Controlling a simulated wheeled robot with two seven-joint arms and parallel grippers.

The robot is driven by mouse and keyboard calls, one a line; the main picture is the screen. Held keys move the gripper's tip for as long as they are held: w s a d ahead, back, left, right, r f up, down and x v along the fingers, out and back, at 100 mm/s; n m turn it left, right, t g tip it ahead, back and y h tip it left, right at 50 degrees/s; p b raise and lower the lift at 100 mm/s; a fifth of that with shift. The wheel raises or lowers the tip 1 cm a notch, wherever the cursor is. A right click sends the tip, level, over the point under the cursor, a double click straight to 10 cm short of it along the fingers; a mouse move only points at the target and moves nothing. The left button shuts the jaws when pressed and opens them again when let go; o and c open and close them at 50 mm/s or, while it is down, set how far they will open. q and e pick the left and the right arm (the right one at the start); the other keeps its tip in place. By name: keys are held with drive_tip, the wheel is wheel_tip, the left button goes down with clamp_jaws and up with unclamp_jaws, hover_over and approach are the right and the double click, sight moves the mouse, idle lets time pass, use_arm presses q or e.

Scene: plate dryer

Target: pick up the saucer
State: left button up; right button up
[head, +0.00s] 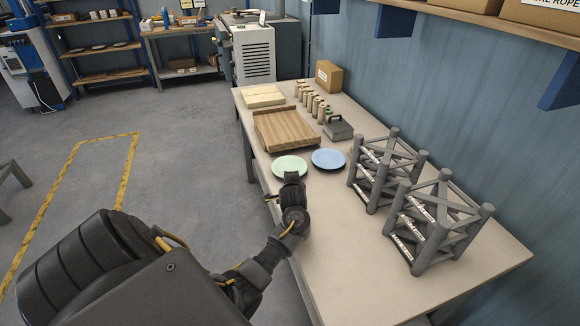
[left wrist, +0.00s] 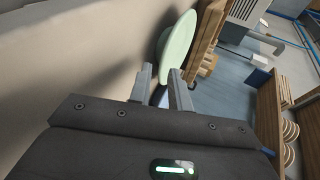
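A pale green saucer (head: 290,166) lies flat near the left edge of the table. It also shows, seen steeply, ahead of the fingertips in the left wrist view (left wrist: 177,46). A blue saucer (head: 328,159) lies to its right, apart from it. My left gripper (head: 291,178) is just in front of the green saucer's near rim. In the left wrist view its two fingers (left wrist: 160,74) stand apart, with no saucer clearly between them. Whether a finger touches the rim cannot be told. My right gripper is not in view.
Two grey racks (head: 388,170) stand on the table (head: 345,262) at the right. Behind the saucers are a wooden tray (head: 285,130), a grey handled block (head: 338,128), several small cylinders (head: 312,101) and a cardboard box (head: 329,75). The table's front part is bare.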

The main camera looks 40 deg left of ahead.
sight(289, 169)
use_arm(q)
drive_tip(key=shift+a, duration=0.15)
drive_tip(key=shift+w+a+f, duration=0.1)
drive_tip(key=shift+w+a, duration=0.1)
drive_tip(key=shift+a, duration=0.05)
drive_tip(key=x, duration=0.4)
drive_tip(key=shift+w+a+f, duration=0.1)
drive_tip(key=shift+w, duration=0.15)
clamp_jaws()
